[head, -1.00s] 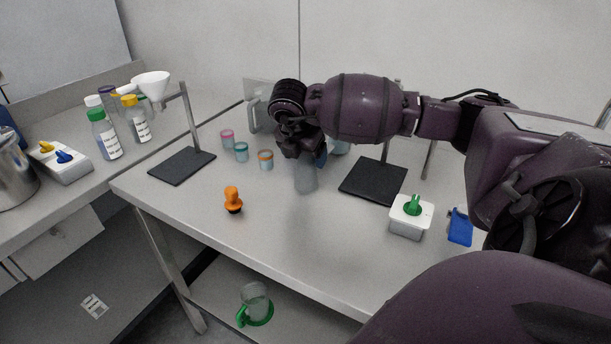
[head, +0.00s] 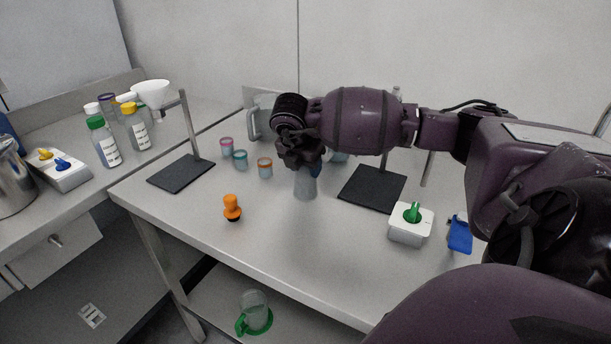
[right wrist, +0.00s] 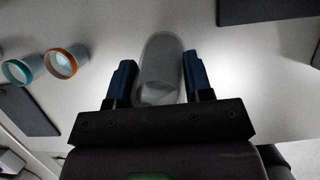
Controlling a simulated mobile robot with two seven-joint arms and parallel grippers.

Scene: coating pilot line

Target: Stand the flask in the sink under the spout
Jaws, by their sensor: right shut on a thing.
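The flask, a greyish translucent vessel (head: 305,186), stands upright on the steel table, as far as I can tell. My right gripper (head: 308,168) reaches down over its upper part and is shut on it. In the right wrist view the flask (right wrist: 160,72) sits between the two blue fingers of my right gripper (right wrist: 158,82). The gripper hides the flask's top in the head view. My left gripper is not in view. No sink or spout shows in these frames.
Three small rimmed cups (head: 240,160) and an orange-topped stamp (head: 232,207) stand left of the flask. Black stand bases (head: 372,188) (head: 181,173) lie on both sides. A white box with a green knob (head: 411,224) is front right. The table's front middle is clear.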

